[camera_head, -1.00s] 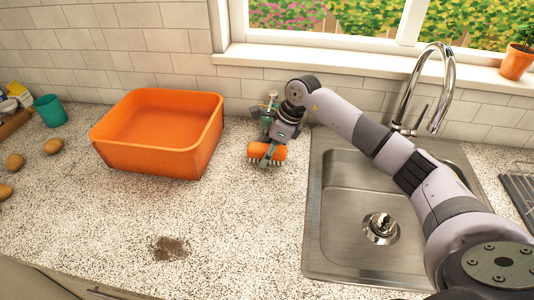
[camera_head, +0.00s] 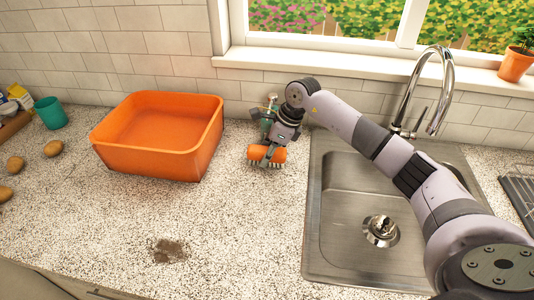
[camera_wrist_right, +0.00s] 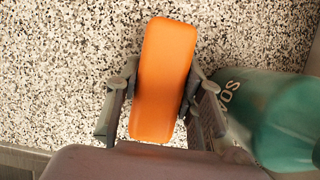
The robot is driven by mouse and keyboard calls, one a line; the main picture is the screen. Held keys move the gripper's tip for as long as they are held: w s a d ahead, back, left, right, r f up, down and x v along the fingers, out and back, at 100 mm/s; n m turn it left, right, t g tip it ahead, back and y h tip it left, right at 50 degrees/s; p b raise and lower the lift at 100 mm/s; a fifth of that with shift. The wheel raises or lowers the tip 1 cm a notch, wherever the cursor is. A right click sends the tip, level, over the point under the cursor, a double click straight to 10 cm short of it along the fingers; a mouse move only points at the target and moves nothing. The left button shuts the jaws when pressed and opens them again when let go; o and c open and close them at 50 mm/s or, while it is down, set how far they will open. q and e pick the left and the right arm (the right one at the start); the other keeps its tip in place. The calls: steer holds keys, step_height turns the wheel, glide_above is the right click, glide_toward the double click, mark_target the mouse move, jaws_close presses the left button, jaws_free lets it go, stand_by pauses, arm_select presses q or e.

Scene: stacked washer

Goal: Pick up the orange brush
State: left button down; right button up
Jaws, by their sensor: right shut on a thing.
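The orange brush (camera_head: 257,153) is on or just over the counter between the orange tub and the sink; I cannot tell whether it touches the counter. Its pale bristles show along the lower edge in the head view. My right gripper (camera_head: 267,155) is above it with fingers on both sides. In the right wrist view, the brush's smooth orange back (camera_wrist_right: 165,75) lies between the two fingers of my right gripper (camera_wrist_right: 160,95), which are shut on it. The left gripper is not in view.
A green bottle (camera_wrist_right: 285,120) stands close beside the right gripper. An orange tub (camera_head: 165,150) is to the left, the sink (camera_head: 350,220) to the right with a tall faucet (camera_head: 443,85). A teal cup (camera_head: 50,113) and potatoes (camera_head: 53,148) are far left. The front counter is clear, except for a brown stain (camera_head: 168,250).

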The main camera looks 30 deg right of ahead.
mark_target(263, 150)
steer(key=shift+s+a+r+p, duration=0.1)
steer(key=shift+p, duration=0.2)
step_height(263, 150, up, 3)
steer(key=shift+r+b, duration=0.2)
steer(key=shift+b, duration=0.9)
steer(key=s+a+b, duration=0.1)
steer(key=s+a, duration=0.2)
steer(key=s, duration=0.1)
steer(key=s+a+b, duration=0.2)
steer(key=s+a, duration=0.2)
steer(key=s, duration=0.1)
steer(key=s+a+b, duration=0.1)
steer(key=s+a, duration=0.2)
steer(key=s, duration=0.2)
steer(key=shift+s+a+r, duration=0.1)
steer(key=shift+a, duration=0.25)
